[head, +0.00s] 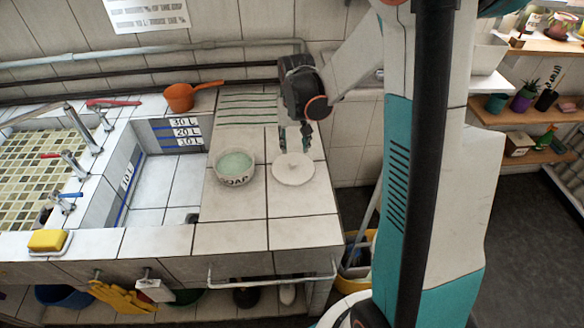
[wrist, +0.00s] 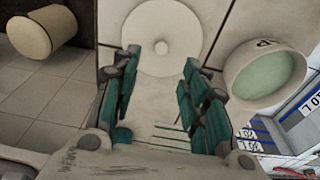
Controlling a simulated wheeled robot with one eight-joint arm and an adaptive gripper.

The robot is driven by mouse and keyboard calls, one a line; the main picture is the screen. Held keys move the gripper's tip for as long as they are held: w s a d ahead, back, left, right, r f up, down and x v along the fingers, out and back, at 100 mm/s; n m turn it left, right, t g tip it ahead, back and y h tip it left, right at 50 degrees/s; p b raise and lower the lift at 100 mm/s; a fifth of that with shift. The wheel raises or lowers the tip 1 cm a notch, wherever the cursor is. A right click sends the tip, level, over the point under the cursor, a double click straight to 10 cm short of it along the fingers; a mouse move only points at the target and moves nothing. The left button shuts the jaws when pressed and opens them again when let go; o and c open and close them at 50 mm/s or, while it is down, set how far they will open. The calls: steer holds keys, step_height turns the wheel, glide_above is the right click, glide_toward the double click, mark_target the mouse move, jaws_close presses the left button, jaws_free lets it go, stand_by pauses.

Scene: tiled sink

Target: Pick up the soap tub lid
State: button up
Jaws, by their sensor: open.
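The soap tub lid (head: 293,169) is a white round disc with a small central knob. It lies on the tiled counter, just right of the soap tub (head: 236,168), which is open and holds pale green soap. In the wrist view the lid (wrist: 162,35) is at the top centre and the tub (wrist: 265,72) is to its right. My gripper (head: 294,142) points down just behind the lid in the head view, apart from it. In the wrist view my gripper (wrist: 158,72) has its teal fingers spread with nothing between them.
The sink basin (head: 170,180) lies left of the tub. An orange pot (head: 180,97) stands at the back, and a yellow sponge (head: 48,240) sits at the front left. A metal rail (head: 270,279) runs along the counter's front. The tiles in front of the lid are clear.

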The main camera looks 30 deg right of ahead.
mark_target(293, 163)
steer(key=f+b, duration=0.1)
steer(key=f, duration=0.2)
steer(key=f+b, duration=0.1)
steer(key=f, duration=0.2)
steer(key=w+f+b, duration=0.1)
steer(key=f, duration=0.2)
steer(key=shift+w+d+f, duration=0.1)
steer(key=shift+f, duration=0.1)
jaws_close()
